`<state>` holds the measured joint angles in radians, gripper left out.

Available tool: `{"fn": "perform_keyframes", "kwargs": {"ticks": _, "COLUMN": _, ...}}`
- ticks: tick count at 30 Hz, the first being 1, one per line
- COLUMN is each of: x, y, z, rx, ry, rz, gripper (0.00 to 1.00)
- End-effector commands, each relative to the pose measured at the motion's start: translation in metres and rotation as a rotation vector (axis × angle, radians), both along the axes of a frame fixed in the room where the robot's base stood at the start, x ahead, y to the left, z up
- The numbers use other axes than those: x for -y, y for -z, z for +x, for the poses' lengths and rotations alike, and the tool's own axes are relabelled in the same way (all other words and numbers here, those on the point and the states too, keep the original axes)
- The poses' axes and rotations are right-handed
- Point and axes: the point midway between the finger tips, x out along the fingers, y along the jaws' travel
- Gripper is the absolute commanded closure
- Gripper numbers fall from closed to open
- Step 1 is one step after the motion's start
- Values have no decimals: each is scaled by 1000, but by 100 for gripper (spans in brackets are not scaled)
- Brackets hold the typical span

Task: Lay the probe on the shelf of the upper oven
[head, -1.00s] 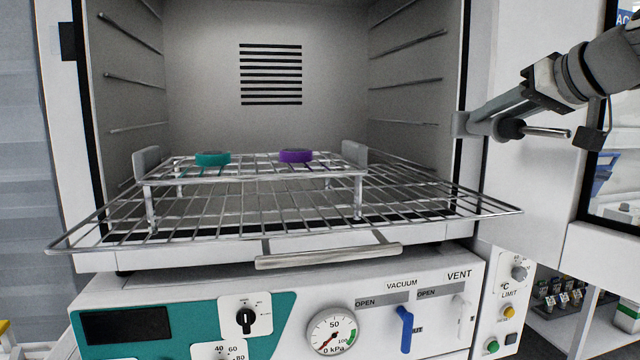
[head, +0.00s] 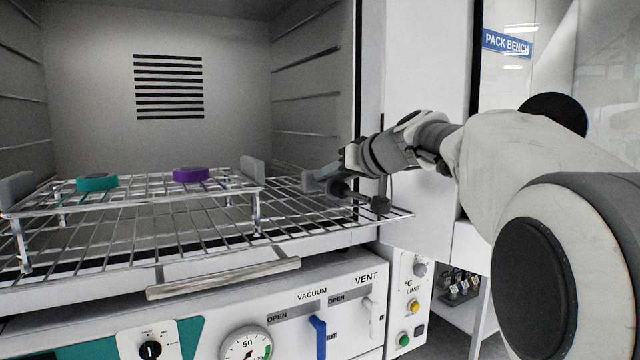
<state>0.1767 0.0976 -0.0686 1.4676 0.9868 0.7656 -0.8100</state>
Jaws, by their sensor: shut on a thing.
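The upper oven is open, and its wire shelf (head: 160,255) extends out at the front with a bar handle. My gripper (head: 318,181) is over the right part of the shelf, near the opening's right side. It is shut on the probe (head: 340,190), a small dark body that is partly hidden by the fingers and hard to make out. The probe appears just above the shelf wires; I cannot tell whether it touches them.
The oven's right wall and open door are close to my arm. A control panel with a blue lever (head: 318,335) lies below.

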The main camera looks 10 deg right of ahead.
Motion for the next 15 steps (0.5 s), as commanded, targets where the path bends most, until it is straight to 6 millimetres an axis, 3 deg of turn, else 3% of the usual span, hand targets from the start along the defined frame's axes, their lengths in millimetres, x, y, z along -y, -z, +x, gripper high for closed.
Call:
{"fn": "perform_keyframes", "kwargs": {"ticks": 3, "x": 0, "y": 11, "z": 0, "rx": 0, "ry": 2, "rz": 1, "gripper": 100}}
{"fn": "perform_keyframes", "kwargs": {"ticks": 14, "x": 0, "y": 15, "z": 0, "rx": 2, "ry": 1, "rz": 0, "gripper": 100}}
{"fn": "perform_keyframes", "kwargs": {"ticks": 15, "x": 0, "y": 13, "z": 0, "rx": 1, "ry": 1, "rz": 0, "gripper": 62}}
